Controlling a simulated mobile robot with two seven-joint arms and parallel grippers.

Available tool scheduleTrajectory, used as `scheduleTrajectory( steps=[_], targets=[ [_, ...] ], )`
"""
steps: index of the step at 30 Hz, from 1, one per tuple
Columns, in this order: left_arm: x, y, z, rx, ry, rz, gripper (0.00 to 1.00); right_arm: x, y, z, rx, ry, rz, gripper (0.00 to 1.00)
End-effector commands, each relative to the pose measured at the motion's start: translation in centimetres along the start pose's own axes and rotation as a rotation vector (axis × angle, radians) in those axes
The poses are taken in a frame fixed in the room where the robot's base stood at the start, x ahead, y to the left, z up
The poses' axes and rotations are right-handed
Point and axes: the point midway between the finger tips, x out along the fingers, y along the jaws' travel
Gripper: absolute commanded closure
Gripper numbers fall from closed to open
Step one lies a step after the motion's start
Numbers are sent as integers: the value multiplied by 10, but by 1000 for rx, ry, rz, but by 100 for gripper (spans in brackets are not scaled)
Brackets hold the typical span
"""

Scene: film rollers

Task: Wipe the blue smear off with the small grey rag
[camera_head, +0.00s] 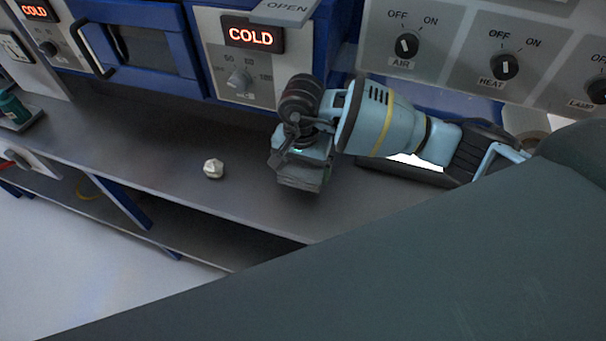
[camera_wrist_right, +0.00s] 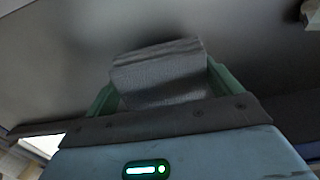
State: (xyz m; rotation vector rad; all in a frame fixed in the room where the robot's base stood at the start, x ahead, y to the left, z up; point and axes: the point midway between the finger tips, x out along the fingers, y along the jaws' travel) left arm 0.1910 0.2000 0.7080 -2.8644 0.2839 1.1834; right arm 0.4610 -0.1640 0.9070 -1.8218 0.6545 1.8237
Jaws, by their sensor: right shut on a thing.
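My right gripper (camera_head: 302,172) hangs over the grey counter, right of the middle in the head view. It is shut on a small grey block-like thing, which looks like the grey rag (camera_head: 299,185). In the right wrist view the rag (camera_wrist_right: 163,72) sits between the two greenish fingers of the right gripper (camera_wrist_right: 165,88), with its layered edge away from the palm. The rag is close to the counter; I cannot tell whether it touches. No blue smear shows in either view; the gripper and arm hide part of the counter. My left gripper is not in view.
A crumpled white lump (camera_head: 213,168) lies on the counter (camera_head: 150,150) left of my right gripper. Behind stand blue-framed units with a COLD display (camera_head: 252,36) and a knob panel (camera_head: 480,55). The counter's front edge drops to a lower shelf. The counter left of the lump is clear.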

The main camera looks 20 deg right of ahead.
Motion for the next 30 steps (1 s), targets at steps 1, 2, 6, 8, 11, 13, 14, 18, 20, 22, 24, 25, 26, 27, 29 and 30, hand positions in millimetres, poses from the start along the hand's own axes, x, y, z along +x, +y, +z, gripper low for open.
scheduleTrajectory(
  steps=[1, 2, 6, 8, 11, 13, 14, 18, 20, 22, 24, 25, 26, 27, 29, 30],
  targets=[
    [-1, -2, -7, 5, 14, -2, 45, -10, 0, -1, 2, 6, -4, 31],
    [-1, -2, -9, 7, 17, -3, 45, -12, 0, 0, 2, 7, -4, 31],
    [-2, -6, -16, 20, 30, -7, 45, -24, 2, 1, 7, 6, -4, 31],
    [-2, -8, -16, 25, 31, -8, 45, -27, 2, 2, 9, 5, -4, 31],
    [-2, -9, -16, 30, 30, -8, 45, -28, 3, 2, 10, 3, -2, 31],
    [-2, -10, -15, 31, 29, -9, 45, -27, 3, 3, 11, 1, 0, 31],
    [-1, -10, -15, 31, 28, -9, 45, -27, 3, 3, 11, 1, 0, 31],
    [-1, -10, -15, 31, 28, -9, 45, -26, 3, 3, 10, 0, 1, 31],
    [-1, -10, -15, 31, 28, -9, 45, -26, 3, 3, 10, 0, 0, 31],
    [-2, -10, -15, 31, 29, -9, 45, -26, 3, 3, 10, 0, 0, 31],
    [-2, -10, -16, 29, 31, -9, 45, -26, 3, 3, 10, 0, 0, 31],
    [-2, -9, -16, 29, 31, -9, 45, -26, 3, 3, 10, 1, 0, 31],
    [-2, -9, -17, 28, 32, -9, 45, -26, 4, 3, 8, 1, 0, 31],
    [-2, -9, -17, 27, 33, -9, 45, -28, 5, 3, -1, 1, -1, 31],
    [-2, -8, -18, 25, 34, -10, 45, -32, 9, 3, -33, 3, -3, 31],
    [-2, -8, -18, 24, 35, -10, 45, -37, 14, 3, -72, 3, -5, 31]
  ],
)
